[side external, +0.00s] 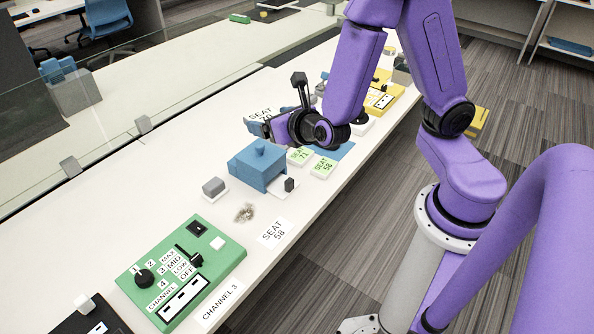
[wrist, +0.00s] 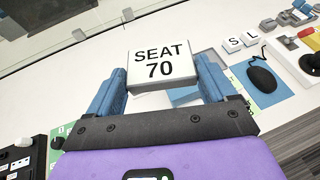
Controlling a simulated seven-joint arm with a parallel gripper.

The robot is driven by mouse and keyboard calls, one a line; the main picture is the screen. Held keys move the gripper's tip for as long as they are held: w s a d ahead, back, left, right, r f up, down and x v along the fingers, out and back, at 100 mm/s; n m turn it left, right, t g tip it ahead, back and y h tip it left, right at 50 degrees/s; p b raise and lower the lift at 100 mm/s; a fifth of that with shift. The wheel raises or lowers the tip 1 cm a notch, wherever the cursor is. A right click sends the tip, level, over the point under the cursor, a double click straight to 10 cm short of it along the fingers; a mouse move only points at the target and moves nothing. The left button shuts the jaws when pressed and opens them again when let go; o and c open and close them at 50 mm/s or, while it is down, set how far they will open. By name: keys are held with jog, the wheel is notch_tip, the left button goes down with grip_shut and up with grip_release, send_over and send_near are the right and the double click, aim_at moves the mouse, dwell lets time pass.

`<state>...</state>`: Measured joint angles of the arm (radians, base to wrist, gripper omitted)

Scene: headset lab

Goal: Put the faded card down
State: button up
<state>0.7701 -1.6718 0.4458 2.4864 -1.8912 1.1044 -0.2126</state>
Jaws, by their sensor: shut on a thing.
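A white, thick card marked SEAT 70 (wrist: 162,62) is between the two blue fingers of my gripper (wrist: 161,72) in the wrist view. The gripper is shut on it, and its printed face is turned to the wrist camera. In the side view my gripper (side external: 262,128) is above the white table, behind the blue box. A white SEAT label (side external: 260,114) shows right at the gripper there, its lower part hidden; I cannot tell whether it is the held card. Two pale green cards, SEAT 71 (side external: 299,157) and SEAT 58 (side external: 322,168), lie on the table below my wrist.
A blue box (side external: 258,164) and a small grey block (side external: 214,187) stand nearby. A green control panel (side external: 180,270) is at the front. A white SEAT 58 label (side external: 273,232) lies at the table edge. A glass partition (side external: 85,155) runs behind; bare table lies before it.

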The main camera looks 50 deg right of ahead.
aim_at(276, 111)
jog(key=d+r, duration=0.1)
jog(key=r, duration=0.1)
jog(key=w+d+r, duration=0.1)
jog(key=r, duration=0.1)
jog(key=w+d+r, duration=0.1)
jog(key=d+r, duration=0.1)
jog(key=shift+w, duration=0.15)
jog(key=s+a+f+n+y, duration=0.1)
jog(key=s+a+f, duration=0.2)
jog(key=s+f, duration=0.3)
jog(key=s+a+f+n+y, duration=0.2)
jog(key=s+a+f, duration=0.2)
jog(key=f, duration=1)
jog(key=shift+s+a+f+y, duration=0.15)
jog(key=shift+s+a+y, duration=0.15)
jog(key=shift+s, duration=1.2)
